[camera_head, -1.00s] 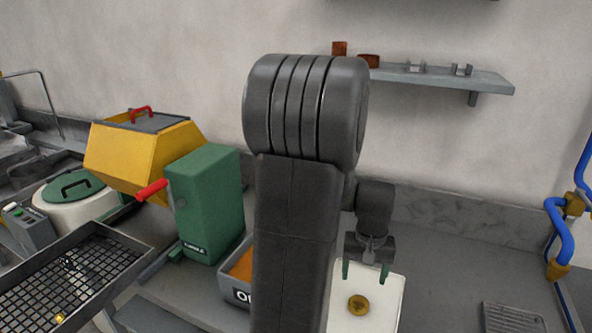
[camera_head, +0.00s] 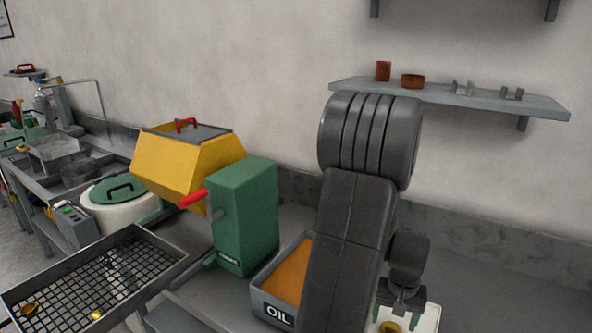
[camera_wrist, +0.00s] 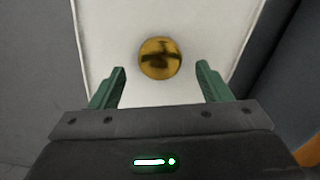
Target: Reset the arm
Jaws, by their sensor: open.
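My gripper (camera_wrist: 161,80) is open, with its two green fingers apart and nothing between them in the wrist view. A round gold-coloured piece (camera_wrist: 160,58) lies on a white board (camera_wrist: 108,40) just beyond the fingertips. In the head view my gripper (camera_head: 399,307) is at the lower right, partly cut by the lower edge, over the white board (camera_head: 430,318). The gold piece (camera_head: 391,327) shows there only in part at the bottom edge. My dark arm hides part of the bench.
An orange-filled bin marked OIL (camera_head: 278,311) stands left of my arm. A yellow tumbler (camera_head: 185,163) with a green housing (camera_head: 245,215) is further left. A mesh tray (camera_head: 95,275) is at lower left. A wall shelf (camera_head: 450,97) holds small parts behind my arm.

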